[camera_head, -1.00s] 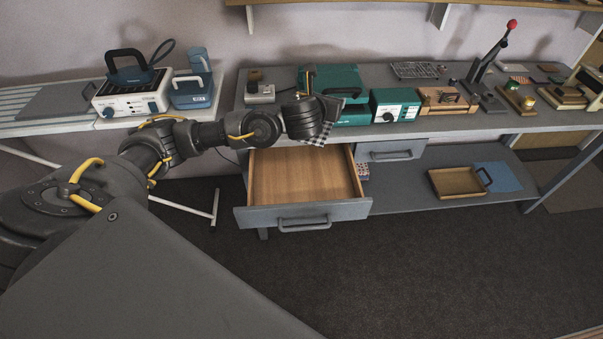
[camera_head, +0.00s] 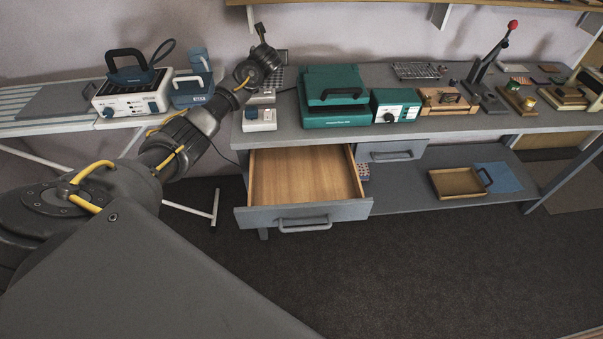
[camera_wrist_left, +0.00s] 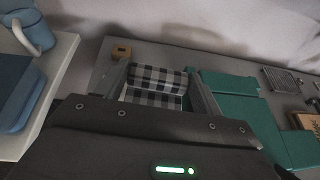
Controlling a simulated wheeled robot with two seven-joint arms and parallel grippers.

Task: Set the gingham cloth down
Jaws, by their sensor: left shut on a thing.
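The gingham cloth (camera_wrist_left: 156,76), checked black, grey and white, is between the two fingers of my left gripper (camera_wrist_left: 158,88) in the left wrist view. The gripper is shut on it. In the head view, my left gripper (camera_head: 275,62) is over the back left end of the grey workbench, and a small part of the cloth (camera_head: 278,76) shows beside it. I cannot tell whether the cloth touches the bench top. My right gripper is not in view.
A green case (camera_head: 333,118) stands just right of the cloth. A small white box with a dial (camera_head: 260,124) is in front of it. The wooden drawer (camera_head: 303,213) below is open and empty.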

